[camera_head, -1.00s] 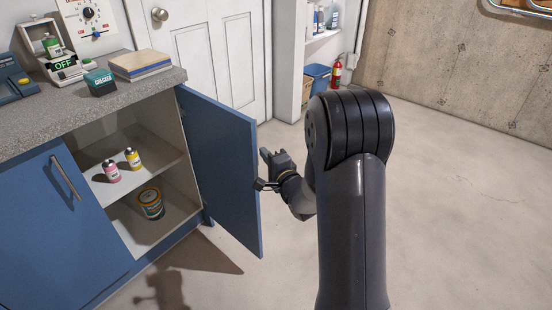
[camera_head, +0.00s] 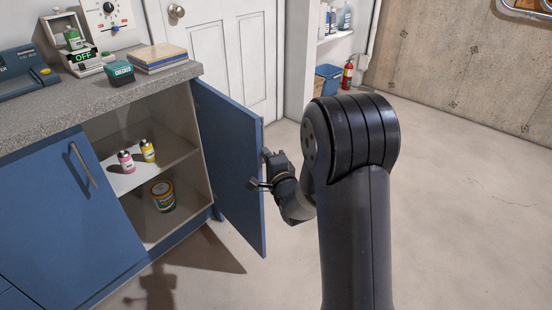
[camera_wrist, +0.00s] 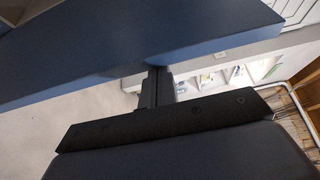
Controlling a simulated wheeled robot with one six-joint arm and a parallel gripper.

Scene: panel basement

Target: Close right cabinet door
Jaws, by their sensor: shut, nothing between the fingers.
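The blue right cabinet door (camera_head: 229,165) stands wide open, hinged at the right side of the cabinet opening and swung out over the floor. My gripper (camera_head: 262,172) is at the door's free edge, on its outer side, with the fingers shut and empty. In the wrist view my gripper (camera_wrist: 156,88) points at the blue door (camera_wrist: 130,45), which spans the top of the picture. The fingertips are at or very near the door; contact is hard to tell. The door's outer face and handle are hidden in the head view.
The open cabinet shows a shelf (camera_head: 150,172) with a pink bottle (camera_head: 126,162) and a yellow bottle (camera_head: 148,151), and a can (camera_head: 163,196) below. The left cabinet door (camera_head: 65,215) is closed. The floor (camera_head: 460,220) to the right is clear.

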